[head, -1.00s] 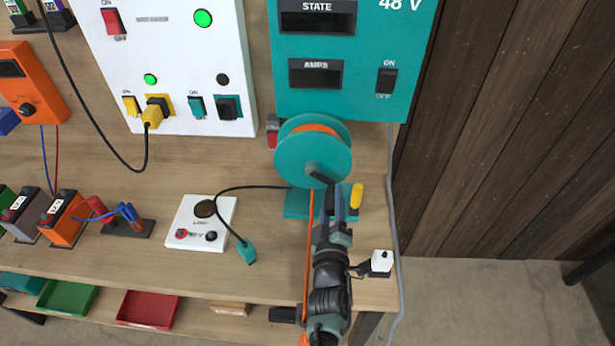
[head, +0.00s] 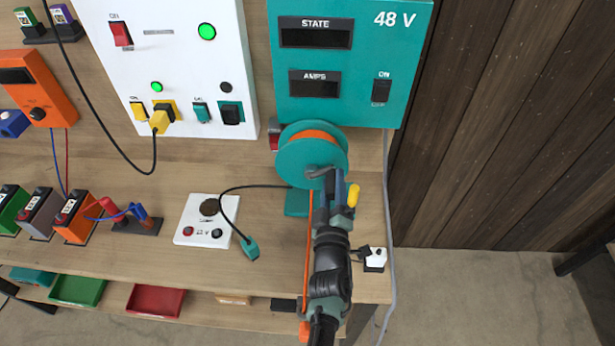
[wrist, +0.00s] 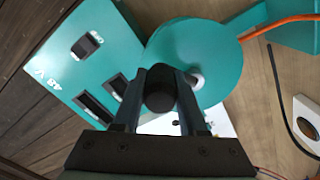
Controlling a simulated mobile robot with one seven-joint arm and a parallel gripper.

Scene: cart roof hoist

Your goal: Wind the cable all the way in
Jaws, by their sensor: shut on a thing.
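The teal cable drum (head: 298,163) stands near the bench's right end, with orange cable (head: 318,134) wound between its flanges. A straight length of cable (head: 309,250) runs from the drum over the front edge to an orange end piece (head: 304,330). The crank arm (head: 322,172) sticks out from the drum's hub toward the right. My gripper (head: 338,190) is shut on the crank's dark knob, which shows between the fingers (wrist: 160,105) in the wrist view as a black round grip (wrist: 159,92). The knob is mostly hidden in the head view.
A yellow-handled lever (head: 353,195) stands close right of my gripper. The teal 48 V panel (head: 350,55) rises behind the drum. A white socket plate (head: 205,221) with a loose teal plug (head: 250,248) lies left. A small white switch box (head: 374,259) sits right of my arm.

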